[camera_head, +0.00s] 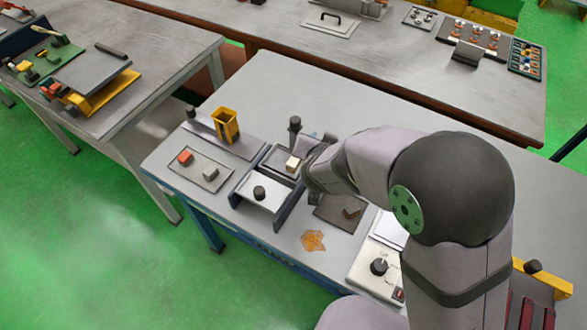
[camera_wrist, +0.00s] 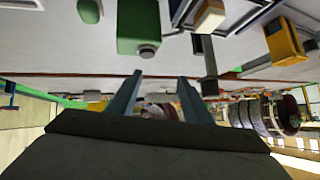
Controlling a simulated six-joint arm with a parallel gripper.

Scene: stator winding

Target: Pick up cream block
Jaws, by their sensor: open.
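The cream block (camera_head: 292,163) sits in a shallow dark-edged tray (camera_head: 270,160) on the near workbench. It also shows at the top of the wrist view (camera_wrist: 209,16), above and to the right of the fingers. My gripper (camera_wrist: 160,77) is open, with nothing between its two fingers in the wrist view. In the head view my wrist is just right of the cream block, and the fingers are largely hidden or too small to make out.
A plate with a red block (camera_head: 185,157) and a grey block (camera_head: 210,174) lies left. A yellow bin (camera_head: 225,125) stands behind it. A black-knobbed lid (camera_head: 259,193) and a dark post (camera_head: 295,130) are near the tray. A control box (camera_head: 372,275) is at front right.

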